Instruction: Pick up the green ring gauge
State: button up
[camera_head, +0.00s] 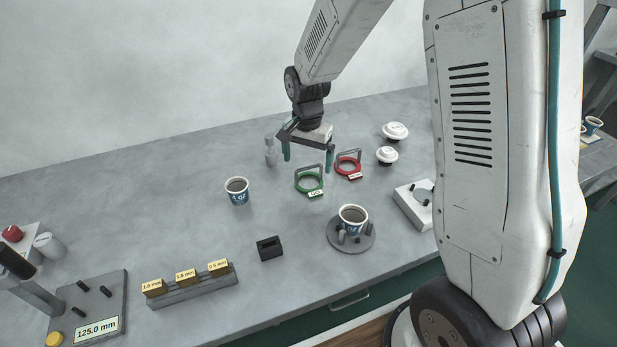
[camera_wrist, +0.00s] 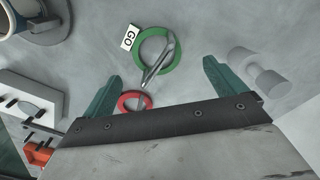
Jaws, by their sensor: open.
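The green ring gauge (camera_head: 309,188) lies on the grey table with a white GO tag on its front and a grey handle arching over it. My gripper (camera_head: 308,154) is open and empty, above and behind the ring gauge. In the wrist view the green ring gauge (camera_wrist: 152,62) shows ahead of and between the two teal fingers of my gripper (camera_wrist: 160,82), with nothing between them touching it that I can tell.
A red ring gauge (camera_head: 348,169) lies just right of the green one. A grey weight-like cylinder (camera_head: 271,155) stands to the left. A cup (camera_head: 237,192) and a cup on a round fixture (camera_head: 334,238) stand nearer.

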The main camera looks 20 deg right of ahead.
aim_at(309, 169)
jog(key=f, duration=0.6)
jog(key=shift+s+d, duration=0.1)
jog(key=shift+s, duration=0.1)
jog(key=shift+r, duration=0.1)
jog(key=c, duration=1.1)
